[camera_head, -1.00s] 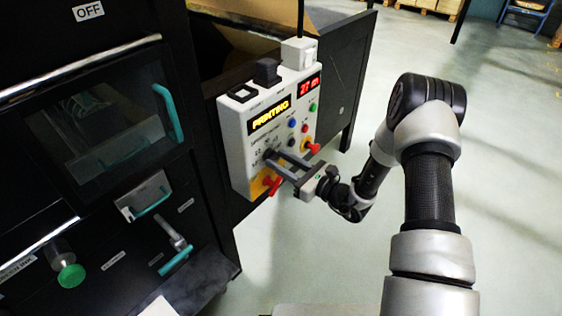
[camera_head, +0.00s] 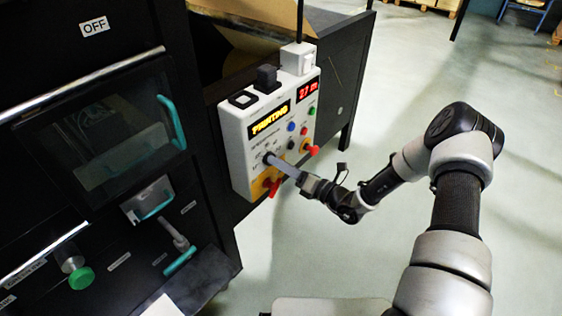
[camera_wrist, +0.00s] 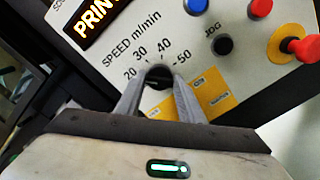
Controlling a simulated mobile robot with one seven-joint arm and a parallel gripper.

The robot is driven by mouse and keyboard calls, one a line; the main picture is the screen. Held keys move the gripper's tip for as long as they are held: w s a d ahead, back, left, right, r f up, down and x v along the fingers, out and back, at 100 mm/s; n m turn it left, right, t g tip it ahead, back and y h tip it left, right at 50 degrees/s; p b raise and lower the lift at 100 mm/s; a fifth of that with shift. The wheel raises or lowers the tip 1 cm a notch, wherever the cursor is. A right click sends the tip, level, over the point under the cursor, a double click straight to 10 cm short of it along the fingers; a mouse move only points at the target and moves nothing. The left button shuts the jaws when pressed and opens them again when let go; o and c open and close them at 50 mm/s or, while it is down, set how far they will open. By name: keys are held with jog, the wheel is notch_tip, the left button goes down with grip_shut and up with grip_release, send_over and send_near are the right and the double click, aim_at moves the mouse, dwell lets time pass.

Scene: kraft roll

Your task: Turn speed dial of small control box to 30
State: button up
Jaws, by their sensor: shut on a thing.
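The small control box (camera_head: 245,165) is white and hangs on the front of a black machine. Its black speed dial (camera_wrist: 158,73) shows in the wrist view, under a printed "SPEED m/min" scale marked 20, 30, 40 and 50. My gripper (camera_wrist: 160,86) is shut on the dial, one finger on each side. The fingers and shadow hide part of the dial, and I cannot tell where its pointer stands. In the head view my gripper (camera_head: 272,162) reaches the box from the right. The red display (camera_head: 307,90) seems to read 27 m.
A yellow "PRINTING" display (camera_head: 269,120) sits above the dial. Red switches on yellow plates lie below (camera_head: 274,186) and right (camera_head: 312,151) of it. A blue button (camera_wrist: 260,8) and black JOG button (camera_wrist: 222,46) are close. Open floor lies to the right.

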jog(key=shift+s+f+m+p, duration=0.1)
jog(key=shift+m+p, duration=0.45)
jog(key=shift+m, duration=1.4)
jog(key=shift+f+m+p, duration=0.1)
jog(key=shift+m+p, duration=0.45)
jog(key=shift+m, duration=1.7)
jog(key=o, duration=1)
jog(key=shift+o, duration=0.2)
jog(key=shift+d, duration=0.1)
jog(key=p+v, duration=0.1)
jog(key=v, duration=1.6)
jog(key=shift+s, duration=0.1)
